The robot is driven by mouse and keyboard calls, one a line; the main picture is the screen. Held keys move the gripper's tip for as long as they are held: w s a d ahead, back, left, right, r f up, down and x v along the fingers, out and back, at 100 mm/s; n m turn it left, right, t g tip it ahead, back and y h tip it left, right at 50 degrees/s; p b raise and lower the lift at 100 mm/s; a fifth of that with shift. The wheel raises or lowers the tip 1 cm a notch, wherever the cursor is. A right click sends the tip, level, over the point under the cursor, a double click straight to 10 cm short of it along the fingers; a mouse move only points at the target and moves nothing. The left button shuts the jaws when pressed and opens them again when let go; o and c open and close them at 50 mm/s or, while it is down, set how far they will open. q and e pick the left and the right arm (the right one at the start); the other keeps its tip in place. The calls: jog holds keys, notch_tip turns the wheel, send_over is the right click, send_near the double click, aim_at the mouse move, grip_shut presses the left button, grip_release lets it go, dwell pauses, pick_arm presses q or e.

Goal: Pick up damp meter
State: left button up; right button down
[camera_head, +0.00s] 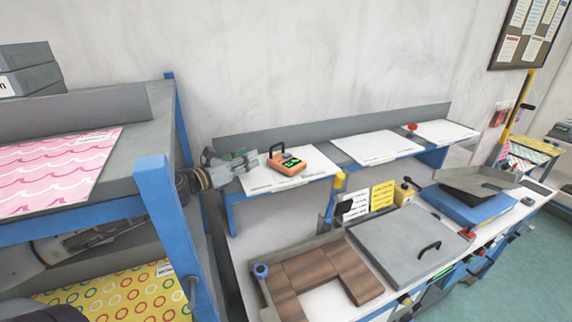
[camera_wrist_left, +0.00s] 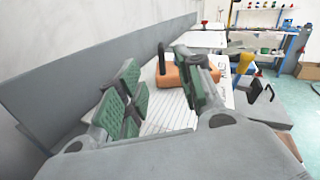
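The damp meter (camera_head: 287,164) is an orange box with a dark, green-lit display and a black handle. It sits on a white board (camera_head: 258,184) on the raised shelf in the head view. My left gripper (camera_head: 247,160) comes in from the left, just left of the meter and apart from it. In the left wrist view the green-padded fingers (camera_wrist_left: 163,92) are spread with nothing between them. The orange meter (camera_wrist_left: 172,78) lies beyond them, partly hidden by the right finger. My right gripper is not in view.
A blue-posted rack (camera_head: 165,210) stands close on the left, beside my left arm. A grey back panel (camera_head: 330,122) runs behind the shelf. More white boards (camera_head: 377,147) lie to the right, one with a red-knobbed item (camera_head: 411,128). Below are brown pieces (camera_head: 340,268) and a grey lid (camera_head: 400,240).

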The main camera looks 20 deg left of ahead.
aim_at(286, 158)
pick_arm(q)
jog(key=shift+b+x, duration=0.6)
jog(key=shift+x, duration=0.45)
jog(key=shift+w, duration=0.2)
jog(key=shift+w+d, duration=0.3)
jog(key=shift+w, duration=0.2)
jog(key=shift+w+d+b, duration=0.1)
jog(key=shift+w+b, duration=0.45)
jog(key=shift+w, duration=0.1)
jog(key=shift+w+p, duration=0.3)
jog(key=shift+w+p, duration=0.3)
jog(key=shift+w, duration=0.1)
jog(key=shift+w+d+p, duration=0.45)
jog(key=shift+w, duration=0.15)
jog(key=shift+w, duration=0.15)
dwell(0.3)
